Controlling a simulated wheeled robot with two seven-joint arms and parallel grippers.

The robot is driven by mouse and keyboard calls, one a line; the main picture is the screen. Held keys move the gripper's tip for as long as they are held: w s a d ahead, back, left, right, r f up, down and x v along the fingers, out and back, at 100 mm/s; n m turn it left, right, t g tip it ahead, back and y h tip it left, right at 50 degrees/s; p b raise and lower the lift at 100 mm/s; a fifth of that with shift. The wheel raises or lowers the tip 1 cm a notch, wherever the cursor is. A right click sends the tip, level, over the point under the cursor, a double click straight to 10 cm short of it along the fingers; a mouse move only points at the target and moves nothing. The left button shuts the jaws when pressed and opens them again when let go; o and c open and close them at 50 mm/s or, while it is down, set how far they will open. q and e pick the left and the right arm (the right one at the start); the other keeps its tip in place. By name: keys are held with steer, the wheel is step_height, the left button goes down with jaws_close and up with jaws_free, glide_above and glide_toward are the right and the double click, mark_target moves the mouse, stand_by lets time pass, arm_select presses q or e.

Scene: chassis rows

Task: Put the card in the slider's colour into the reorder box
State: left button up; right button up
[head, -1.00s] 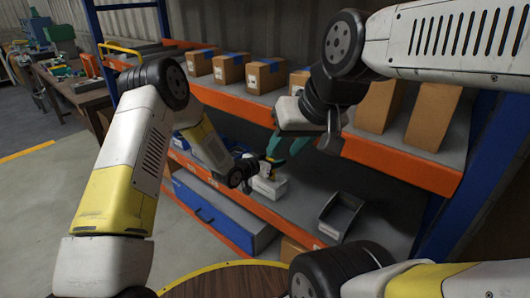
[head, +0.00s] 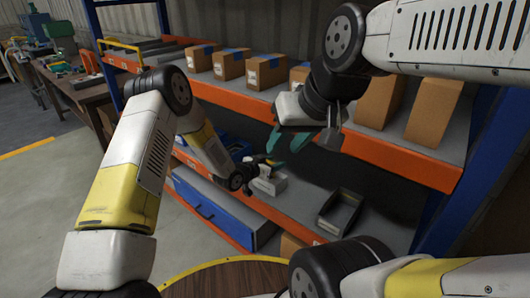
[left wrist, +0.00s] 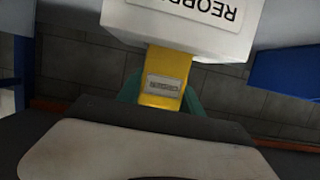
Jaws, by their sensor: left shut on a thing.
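The yellow card (left wrist: 166,82) is held in my left gripper (left wrist: 165,100), with a small grey label facing the camera. The white reorder box (left wrist: 185,28) is just beyond it, its lettering upside down in the left wrist view. The card's far end meets the box in the picture; I cannot tell whether it is inside or in front. In the head view the box (head: 272,186) stands on the lower shelf, with my left gripper (head: 262,162) at its upper left. My right gripper (head: 288,142) hangs above and looks open and empty. I cannot make out the slider.
A dark open bin (head: 326,222) stands on the lower shelf to the right of the box. A blue drawer case (head: 205,208) is at the left. Cardboard boxes (head: 228,66) line the upper shelf, whose orange beam (head: 400,160) crosses above the work area.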

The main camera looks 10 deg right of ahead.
arm_select(q)
steer(key=shift+f, duration=0.75)
steer(key=o, duration=1.4)
steer(key=shift+o, duration=0.2)
steer(key=shift+s+a, duration=0.1)
steer(key=v, duration=0.7)
steer(key=shift+a+r, duration=0.15)
steer(key=shift+a, duration=0.05)
steer(key=shift+s, duration=0.1)
